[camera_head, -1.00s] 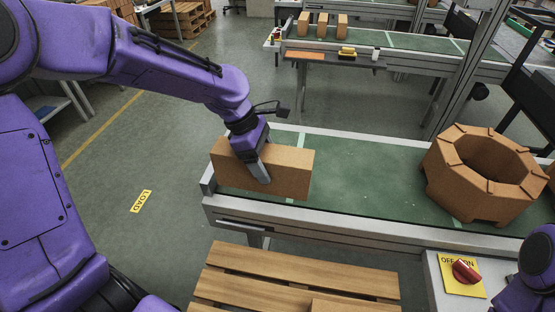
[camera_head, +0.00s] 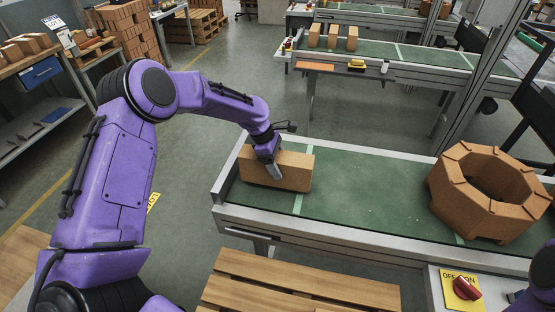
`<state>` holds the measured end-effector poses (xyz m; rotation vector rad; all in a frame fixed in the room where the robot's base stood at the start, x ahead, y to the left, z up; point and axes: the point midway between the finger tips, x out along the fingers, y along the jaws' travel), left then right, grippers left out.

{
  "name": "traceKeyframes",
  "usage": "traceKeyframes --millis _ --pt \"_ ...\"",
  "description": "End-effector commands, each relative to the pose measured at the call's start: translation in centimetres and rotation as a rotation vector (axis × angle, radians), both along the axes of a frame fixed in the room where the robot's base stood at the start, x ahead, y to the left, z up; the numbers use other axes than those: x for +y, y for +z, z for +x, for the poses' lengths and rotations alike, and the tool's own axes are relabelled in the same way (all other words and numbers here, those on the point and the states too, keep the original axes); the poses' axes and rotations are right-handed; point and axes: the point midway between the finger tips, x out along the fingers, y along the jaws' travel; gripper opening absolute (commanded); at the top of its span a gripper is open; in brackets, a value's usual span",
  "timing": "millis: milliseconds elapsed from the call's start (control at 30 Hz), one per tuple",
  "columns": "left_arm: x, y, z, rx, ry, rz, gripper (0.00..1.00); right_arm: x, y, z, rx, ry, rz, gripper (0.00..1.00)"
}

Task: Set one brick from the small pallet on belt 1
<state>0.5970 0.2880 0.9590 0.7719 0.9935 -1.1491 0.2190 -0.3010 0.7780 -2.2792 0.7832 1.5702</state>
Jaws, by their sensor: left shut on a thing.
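My left gripper (camera_head: 271,172) is shut on an orange-brown brick (camera_head: 296,170) at the left end of the near green belt (camera_head: 350,193). The brick lies lengthwise across the picture and looks to be on or just above the belt; I cannot tell if it touches. One gripper finger shows on the brick's near face; the other is hidden behind it. A wooden slatted pallet (camera_head: 290,283) is in front of the belt, cut off by the bottom edge. Part of my right arm shows at the lower right edge, but its gripper is not visible.
A large octagonal brick ring (camera_head: 490,222) stands on the belt's right part. A red rotary switch (camera_head: 466,288) sits at the belt's front. A farther belt (camera_head: 400,52) carries 3 upright bricks (camera_head: 333,37). The middle of the near belt is clear.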

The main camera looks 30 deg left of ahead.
Motion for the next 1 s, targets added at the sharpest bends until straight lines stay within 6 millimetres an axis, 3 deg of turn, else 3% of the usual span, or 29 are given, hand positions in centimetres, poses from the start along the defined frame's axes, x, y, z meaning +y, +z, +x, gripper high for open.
traceKeyframes --millis 100,500,533,600,867,1000 --pt "-0.1 -1.3 -0.1 0.003 0.0 -0.003 0.0 0.0 1.4 0.0 0.0 0.0 0.0 0.0" --pt "-0.1 -2.3 -0.1 0.0 -0.001 -0.001 0.0 0.0 1.3 0.0 0.0 0.0 0.0 0.0" --pt "-0.1 -2.6 -0.2 0.005 -0.002 0.0 0.76 0.0 1.2 0.0 0.0 0.0 0.0 0.0" --pt "-0.1 -2.6 -0.2 0.005 -0.002 0.0 0.98 0.0 1.2 0.0 0.0 0.0 0.0 0.0" --pt "-0.1 -2.5 -0.2 0.004 -0.003 0.0 0.98 0.0 1.3 0.0 0.0 0.0 0.0 0.0" --pt "0.3 -1.5 -0.2 0.001 -0.001 0.0 0.98 0.0 0.8 0.0 0.0 0.0 0.0 0.0"
